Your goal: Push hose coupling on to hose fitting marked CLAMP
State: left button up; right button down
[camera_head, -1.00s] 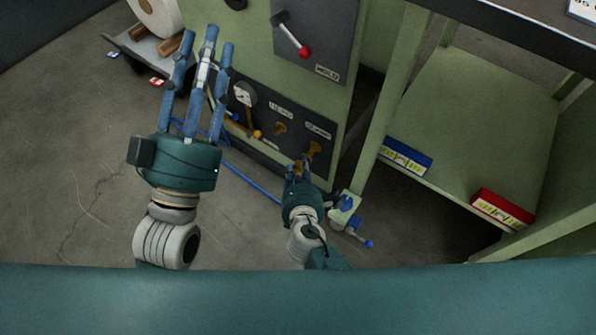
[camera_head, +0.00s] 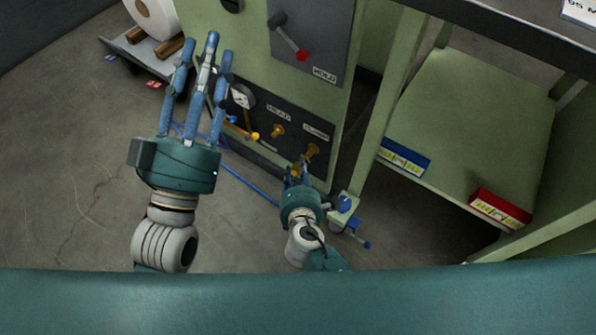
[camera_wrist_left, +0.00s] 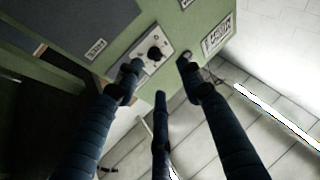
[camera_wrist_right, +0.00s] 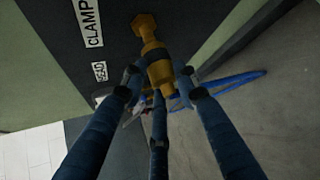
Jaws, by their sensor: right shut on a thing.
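The brass fitting (camera_wrist_right: 146,28) by the CLAMP label (camera_wrist_right: 91,22) sticks out of the dark panel; it also shows in the head view (camera_head: 313,149). My right gripper (camera_wrist_right: 154,88) is shut on the brass hose coupling (camera_wrist_right: 160,72), its fingers around it. The coupling is in line with the CLAMP fitting and appears to meet it; how far it sits on is unclear. My left gripper (camera_head: 206,50) is open and empty, fingers spread upward, left of the panel in the head view.
A second brass fitting (camera_head: 278,130) is marked HEAD. A blue hose (camera_head: 248,184) runs along the floor. A blue box (camera_head: 404,157) and a red box (camera_head: 501,207) lie on the green shelf (camera_head: 475,125) at right.

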dwell(0.7)
pick_arm(q)
jog(key=shift+w+f+g, duration=0.2)
jog(key=shift+f+g, duration=0.1)
jog(key=shift+f, duration=0.15)
jog(key=shift+w+f, duration=0.1)
dwell(0.4)
jog(key=shift+w+f+g, duration=0.1)
jog(key=shift+f+g, duration=0.2)
jog(key=shift+f, duration=0.1)
jog(key=shift+w+f, duration=0.15)
pick_arm(e)
jog(key=shift+w+d, duration=0.2)
jog(key=shift+w, duration=0.05)
jog(key=shift+w+d+p, duration=0.4)
jog(key=shift+w, duration=0.2)
pick_arm(q)
jog(key=shift+w+f+g+y, duration=0.15)
jog(key=shift+f+g+y, duration=0.1)
jog(key=shift+f, duration=0.3)
jog(key=shift+w+f+g+y, duration=0.15)
jog(key=shift+f+g+y, duration=0.1)
jog(key=shift+f, duration=0.3)
pick_arm(e)
jog(key=shift+w+d, duration=0.15)
pick_arm(q)
jog(key=shift+f, duration=0.1)
pick_arm(e)
jog(key=shift+w, duration=0.1)
